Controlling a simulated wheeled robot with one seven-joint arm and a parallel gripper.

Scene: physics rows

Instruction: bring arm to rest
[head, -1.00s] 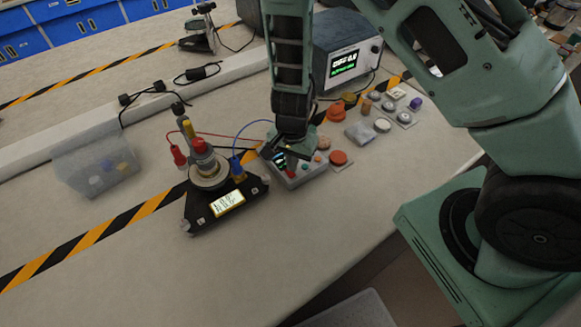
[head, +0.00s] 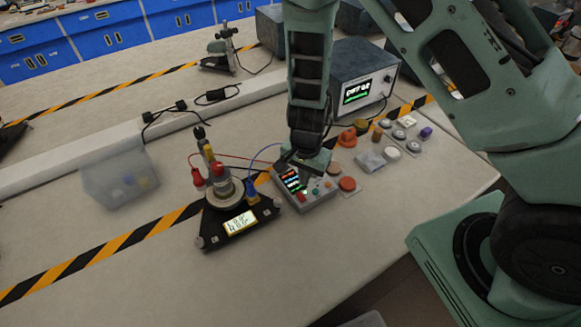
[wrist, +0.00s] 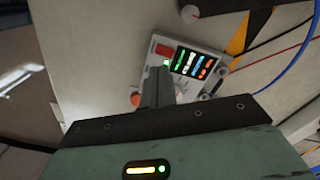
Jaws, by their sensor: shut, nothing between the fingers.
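My gripper (head: 290,160) is at the end of my green arm, which reaches down from the top of the head view. It is over the grey control box (head: 318,197), which has a lit screen and coloured buttons. In the wrist view my gripper's fingers (wrist: 158,75) are together with nothing between them, in front of the control box (wrist: 208,62). I cannot tell whether the fingertips touch the box. Part of the box is hidden behind the gripper.
A black triangular stand (head: 212,228) with a display and wired plugs is just left of the box. A power supply (head: 345,72) stands behind. Several small knobs and buttons lie to the right. A clear bin (head: 110,200) is at left.

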